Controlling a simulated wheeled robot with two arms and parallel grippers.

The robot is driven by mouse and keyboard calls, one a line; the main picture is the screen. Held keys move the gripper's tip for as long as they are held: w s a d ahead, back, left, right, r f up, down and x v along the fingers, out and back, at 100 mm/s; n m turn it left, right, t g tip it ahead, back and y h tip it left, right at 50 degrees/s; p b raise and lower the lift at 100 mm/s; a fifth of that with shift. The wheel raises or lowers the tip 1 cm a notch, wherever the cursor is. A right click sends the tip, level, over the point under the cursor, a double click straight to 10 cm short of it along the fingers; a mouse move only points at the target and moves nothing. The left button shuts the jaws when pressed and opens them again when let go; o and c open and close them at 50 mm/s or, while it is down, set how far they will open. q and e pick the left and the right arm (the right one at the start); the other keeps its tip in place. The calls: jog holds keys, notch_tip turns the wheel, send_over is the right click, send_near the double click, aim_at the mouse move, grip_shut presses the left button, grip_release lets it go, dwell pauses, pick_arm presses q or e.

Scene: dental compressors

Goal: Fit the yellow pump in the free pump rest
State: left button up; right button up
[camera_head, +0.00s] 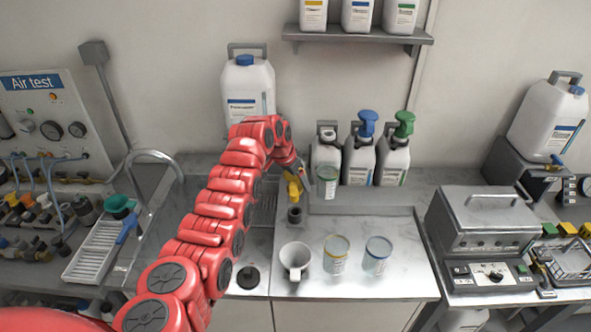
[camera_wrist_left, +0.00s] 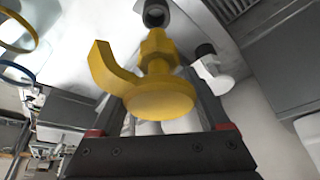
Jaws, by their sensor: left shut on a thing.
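The yellow pump (camera_head: 293,186) is held in my left gripper (camera_head: 299,172), above the counter. In the left wrist view, the pump (camera_wrist_left: 157,95) shows its round head and curved spout close to the camera, with its narrower collar pointing away. My left gripper's fingers are shut around it, partly hidden behind the head. A dark, hollow cup-like rest (camera_head: 294,213) stands on the counter just below the pump. Its open ring also shows in the left wrist view (camera_wrist_left: 155,14), beyond the pump's far end. A gap between pump and rest is hard to judge. My right gripper is out of view.
White bottles with a blue pump (camera_head: 367,124) and a green pump (camera_head: 403,125) stand behind, beside a pumpless white bottle (camera_head: 325,155). A white mug (camera_head: 295,258) and two tins (camera_head: 336,255) stand in front.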

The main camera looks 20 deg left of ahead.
pick_arm(q)
jog(key=shift+s+f, duration=0.1)
jog(key=shift+f, duration=0.1)
jog(key=shift+x, duration=0.85)
notch_tip(320, 180, down, 2)
jog(key=shift+s+a, duration=0.15)
jog(key=shift+s, duration=0.05)
jog(key=shift+f, duration=0.3)
jog(key=shift+w+f+b, duration=0.1)
jog(key=shift+b, duration=0.25)
jog(key=shift+f+b, duration=0.85)
jog(key=shift+f, duration=0.5)
